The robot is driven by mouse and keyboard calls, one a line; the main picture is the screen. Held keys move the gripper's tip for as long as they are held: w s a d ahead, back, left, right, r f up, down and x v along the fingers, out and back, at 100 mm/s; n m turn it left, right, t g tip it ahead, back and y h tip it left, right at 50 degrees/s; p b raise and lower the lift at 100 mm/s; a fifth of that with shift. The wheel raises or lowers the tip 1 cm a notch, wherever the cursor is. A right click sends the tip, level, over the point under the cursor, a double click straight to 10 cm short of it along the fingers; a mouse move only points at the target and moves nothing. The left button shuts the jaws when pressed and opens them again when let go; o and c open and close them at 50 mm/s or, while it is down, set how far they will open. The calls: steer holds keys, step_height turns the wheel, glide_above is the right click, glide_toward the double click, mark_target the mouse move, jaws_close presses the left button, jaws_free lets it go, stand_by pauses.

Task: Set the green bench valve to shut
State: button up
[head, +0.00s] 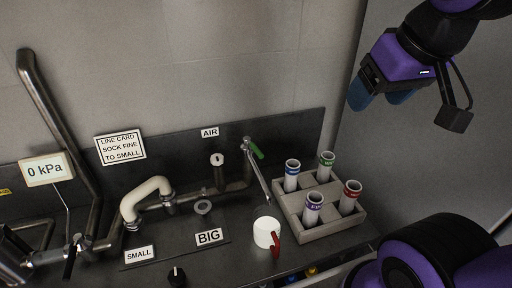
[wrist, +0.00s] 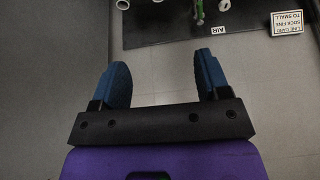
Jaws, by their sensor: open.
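The green bench valve (head: 257,151) is a short green lever at the top of a thin metal pipe, right of the AIR label. The lever slants down to the right from the pipe's top; I cannot tell whether that is open or shut. It also shows in the wrist view as a green strip (wrist: 200,9) at the top edge, partly cut off. My gripper (head: 381,98) hangs at the upper right, well above and to the right of the valve. In the wrist view my gripper (wrist: 163,70) has its blue fingers apart with nothing between them.
A grey rack (head: 322,232) with several capped tubes stands right of the valve. A curved white pipe (head: 146,194) and a 0 kPa display (head: 46,169) are at left. The space around my gripper is clear.

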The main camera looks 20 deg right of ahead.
steer(key=shift+c, duration=0.2)
steer(key=c, duration=0.3)
steer(key=shift+w+a, duration=0.1)
steer(key=shift+w, duration=0.2)
steer(key=shift+c, duration=0.8)
steer(key=n+g+y, duration=0.2)
steer(key=g, duration=0.4)
glide_above(256, 150)
steer(key=d, duration=0.3)
step_height(256, 150, down, 16)
steer(key=f, duration=0.3)
steer(key=a+f, duration=0.1)
steer(key=f, duration=0.3)
steer(key=s+a+f, duration=0.1)
steer(key=f, duration=0.2)
steer(key=shift+f, duration=0.15)
jaws_close()
